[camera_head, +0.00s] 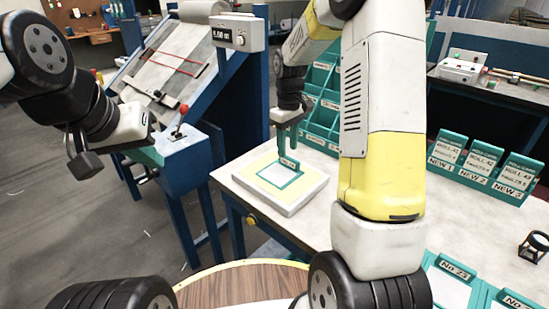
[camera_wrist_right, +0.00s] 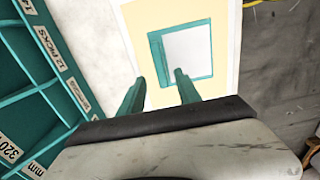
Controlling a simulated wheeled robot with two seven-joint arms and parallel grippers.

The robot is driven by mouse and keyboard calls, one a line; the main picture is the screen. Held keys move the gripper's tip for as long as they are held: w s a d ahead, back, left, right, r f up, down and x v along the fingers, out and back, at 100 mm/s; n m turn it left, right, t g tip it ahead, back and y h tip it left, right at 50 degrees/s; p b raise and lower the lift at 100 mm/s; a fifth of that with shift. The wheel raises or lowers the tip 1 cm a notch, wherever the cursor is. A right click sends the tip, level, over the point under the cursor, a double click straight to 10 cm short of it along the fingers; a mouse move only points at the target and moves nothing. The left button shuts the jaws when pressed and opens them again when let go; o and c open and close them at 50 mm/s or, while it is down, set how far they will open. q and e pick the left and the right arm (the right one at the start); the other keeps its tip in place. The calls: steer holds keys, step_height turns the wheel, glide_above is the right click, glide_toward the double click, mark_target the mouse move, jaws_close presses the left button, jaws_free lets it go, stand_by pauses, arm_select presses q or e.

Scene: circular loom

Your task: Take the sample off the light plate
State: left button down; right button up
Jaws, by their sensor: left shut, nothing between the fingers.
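The sample (camera_head: 277,177) is a pale sheet in a teal frame with a raised label tab. It lies on the yellowish light plate (camera_head: 312,187) at the table's left corner. My right gripper (camera_head: 287,153) points down by the tab, its teal fingers overlapping it in the head view. In the right wrist view the fingers (camera_wrist_right: 159,77) are apart, with nothing visibly held. The sample (camera_wrist_right: 190,50) lies just beyond them there, on the plate (camera_wrist_right: 135,20). I cannot tell whether they touch the tab. My left gripper (camera_head: 84,160) is shut and empty, away at the left.
A teal compartment rack (camera_head: 323,107) stands close behind the light plate and lines the left of the right wrist view (camera_wrist_right: 35,75). Labelled teal holders (camera_head: 483,165) stand at the right. More teal frames (camera_head: 450,285) lie at the front right. A blue stand (camera_head: 182,150) is at the left.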

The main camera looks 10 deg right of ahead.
mark_target(280, 169)
step_height(280, 169, down, 4)
steer(key=shift+a+f, duration=0.15)
steer(key=shift+f, duration=0.1)
steer(key=shift+c, duration=0.2)
jaws_close()
